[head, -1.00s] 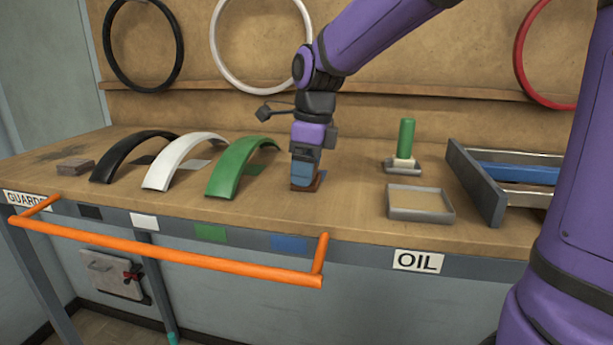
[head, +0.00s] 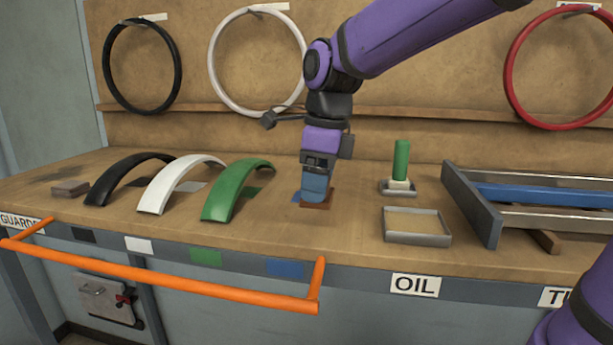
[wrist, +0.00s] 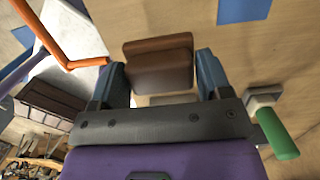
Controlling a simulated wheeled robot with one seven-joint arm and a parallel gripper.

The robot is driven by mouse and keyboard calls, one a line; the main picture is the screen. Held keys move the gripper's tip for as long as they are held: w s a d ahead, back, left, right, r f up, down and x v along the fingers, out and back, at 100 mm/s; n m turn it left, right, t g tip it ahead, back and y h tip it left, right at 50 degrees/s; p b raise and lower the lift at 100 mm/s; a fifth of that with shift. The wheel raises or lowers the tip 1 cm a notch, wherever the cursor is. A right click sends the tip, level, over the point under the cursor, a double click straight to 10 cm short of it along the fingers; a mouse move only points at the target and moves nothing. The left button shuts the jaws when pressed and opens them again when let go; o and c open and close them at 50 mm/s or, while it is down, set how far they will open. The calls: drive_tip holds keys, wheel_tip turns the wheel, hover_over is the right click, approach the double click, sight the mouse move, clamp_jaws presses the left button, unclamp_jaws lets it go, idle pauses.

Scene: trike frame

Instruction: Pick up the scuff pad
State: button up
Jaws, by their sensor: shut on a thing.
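The scuff pad appears to be the brown block (wrist: 158,65) between my two blue fingers in the wrist view. In the head view its brown edge (head: 317,206) shows under my gripper (head: 314,195). My gripper (wrist: 160,80) points down at the bench and is shut on the pad. The fingers hide part of the pad in the head view. I cannot tell whether it touches the bench or is slightly above it.
Black (head: 125,172), white (head: 180,180) and green (head: 236,186) arched guards stand left of my gripper. A small brown-grey block (head: 70,188) lies at far left. Right are a green-handled item (head: 401,160), shallow tray (head: 417,238) and grey-ended rack (head: 470,205). An orange rail (head: 160,277) runs along the front.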

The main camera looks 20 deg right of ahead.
drive_tip(key=s, duration=0.6)
drive_tip(key=s+r, duration=0.1)
drive_tip(key=s, duration=0.2)
drive_tip(key=shift+s, duration=0.25)
drive_tip(key=o, duration=0.5)
drive_tip(key=c, duration=0.3)
drive_tip(key=shift+c, duration=0.2)
